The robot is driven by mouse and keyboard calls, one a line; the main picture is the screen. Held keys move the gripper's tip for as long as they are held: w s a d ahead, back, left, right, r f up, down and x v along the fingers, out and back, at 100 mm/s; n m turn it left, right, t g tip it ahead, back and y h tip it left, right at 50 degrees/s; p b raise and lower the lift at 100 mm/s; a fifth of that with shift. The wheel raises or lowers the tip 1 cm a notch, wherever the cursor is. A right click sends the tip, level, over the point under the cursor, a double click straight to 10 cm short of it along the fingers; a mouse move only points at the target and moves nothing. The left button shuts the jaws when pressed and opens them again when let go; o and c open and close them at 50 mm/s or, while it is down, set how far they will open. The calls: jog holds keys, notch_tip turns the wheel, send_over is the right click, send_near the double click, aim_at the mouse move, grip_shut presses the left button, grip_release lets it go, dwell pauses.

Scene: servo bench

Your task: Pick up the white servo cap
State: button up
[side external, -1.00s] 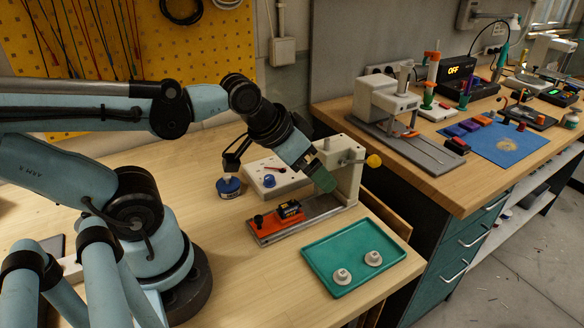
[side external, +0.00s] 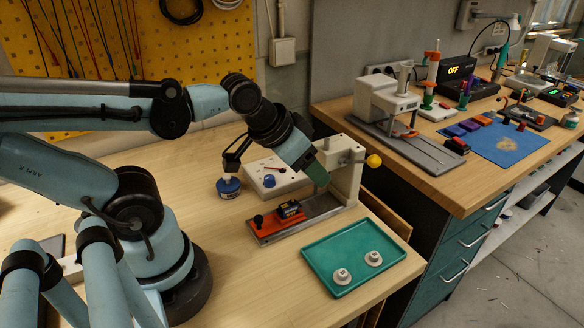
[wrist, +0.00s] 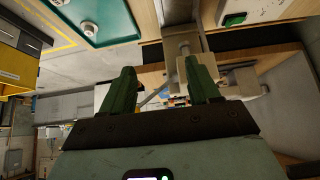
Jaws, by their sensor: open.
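Two small white servo caps, one nearer the front (side external: 342,276) and one to its right (side external: 374,258), stand apart on a green tray (side external: 318,280) at the bench's front right. One white cap also shows on the tray in the wrist view (wrist: 89,29), at the upper left.
A small press (side external: 344,175) with a yellow knob stands just behind my gripper. An orange-ended fixture (side external: 268,227) holding a dark servo lies left of the tray. A blue round tin (side external: 229,188) and a white box (side external: 277,172) are behind it. Bare wood lies left of the tray.

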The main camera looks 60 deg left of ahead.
jog(key=c, duration=0.4)
jog(key=m+g+h, duration=0.4)
jog(key=m+g, duration=0.5)
jog(key=m, duration=1.3)
send_near(342, 271)
jog(key=shift+x, duration=4.15)
